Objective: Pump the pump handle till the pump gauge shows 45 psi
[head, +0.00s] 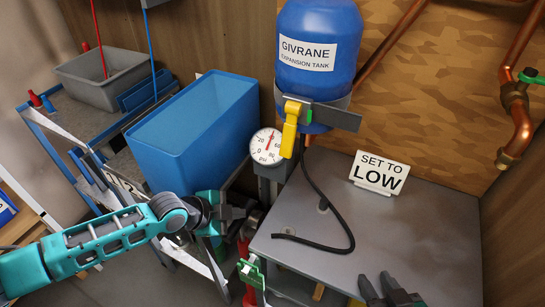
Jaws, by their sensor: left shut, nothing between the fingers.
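The pump gauge (267,147) is a round white dial below the blue expansion tank (320,60). Its red needle points nearly straight up, between the 20 and 60 marks; the exact reading is too small to tell. A red upright part (248,252), possibly of the pump, stands left of the grey table. I cannot clearly make out the pump handle; it may be partly hidden by my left gripper. My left gripper (238,212) is shut and empty below the gauge, near the table's left edge. My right gripper (380,283) is low at the bottom, fingers apart and empty.
The grey table (410,235) bears a black hose (343,225) and a "SET TO LOW" sign (379,173). A yellow lever (291,128) hangs by the tank. A blue bin (190,135) stands behind my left arm. Copper pipes (515,120) run at right.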

